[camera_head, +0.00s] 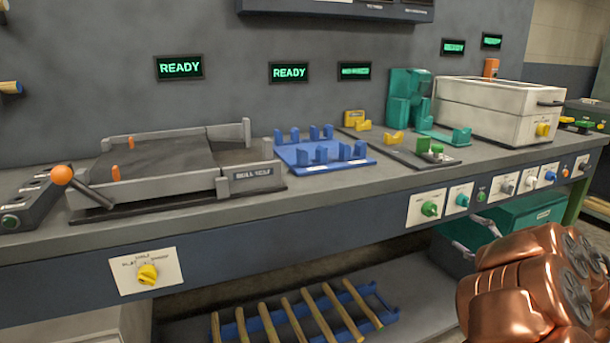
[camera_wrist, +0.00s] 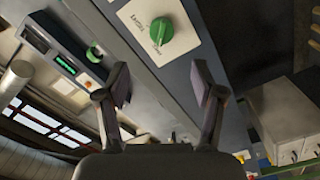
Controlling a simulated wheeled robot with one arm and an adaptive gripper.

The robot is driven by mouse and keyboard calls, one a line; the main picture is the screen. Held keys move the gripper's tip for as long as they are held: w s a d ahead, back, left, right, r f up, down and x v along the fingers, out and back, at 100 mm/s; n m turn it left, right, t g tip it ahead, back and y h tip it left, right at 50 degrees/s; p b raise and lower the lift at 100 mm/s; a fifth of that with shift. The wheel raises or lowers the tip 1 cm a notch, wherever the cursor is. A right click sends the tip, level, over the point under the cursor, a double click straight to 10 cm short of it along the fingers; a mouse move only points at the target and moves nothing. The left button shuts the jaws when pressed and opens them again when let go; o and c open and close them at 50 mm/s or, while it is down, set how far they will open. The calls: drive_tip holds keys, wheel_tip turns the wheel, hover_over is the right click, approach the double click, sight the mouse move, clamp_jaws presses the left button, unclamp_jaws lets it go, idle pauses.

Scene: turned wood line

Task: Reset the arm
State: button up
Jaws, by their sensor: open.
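My gripper (camera_wrist: 168,95) is open in the wrist view, its two fingers apart with nothing between them. Past the fingertips is a panel with a green knob (camera_wrist: 161,30) on a white plate. In the head view my copper-coloured arm (camera_head: 530,285) fills the lower right corner, in front of the bench. The gripper's fingers cannot be made out clearly in the head view.
The bench carries a grey tray (camera_head: 165,186), a blue cradle (camera_head: 325,152), a green machine (camera_head: 408,97) and a white box (camera_head: 500,105). A knob row, including a green knob (camera_head: 429,208), lines the front. Wooden rods (camera_head: 290,318) lie on a blue rack below.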

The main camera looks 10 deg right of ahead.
drive_tip(key=w+d+r+m+g+h+p, duration=0.1)
drive_tip(key=d+r+m+h+p, duration=0.2)
drive_tip(key=r, duration=0.4)
drive_tip(key=w+d+r+m+h+p, duration=0.1)
drive_tip(key=r+m+h+p, duration=0.1)
drive_tip(key=r+h+p, duration=0.4)
drive_tip(key=s+a+r+m+g+h+p, duration=0.1)
drive_tip(key=s+r+m+g+h+p, duration=0.2)
drive_tip(key=s+r+m+g+p, duration=0.4)
drive_tip(key=s+a+r+m+g+y+p, duration=0.1)
drive_tip(key=s+a+g+y+p, duration=0.3)
drive_tip(key=s+a+p, duration=0.4)
drive_tip(key=s+a+r+m+g+y+p, duration=0.1)
drive_tip(key=s+a+g+y+p, duration=0.3)
drive_tip(key=s+a, duration=1.9)
drive_tip(key=a+g+p, duration=0.3)
drive_tip(key=shift+a+p, duration=0.15)
drive_tip(key=shift+p, duration=0.25)
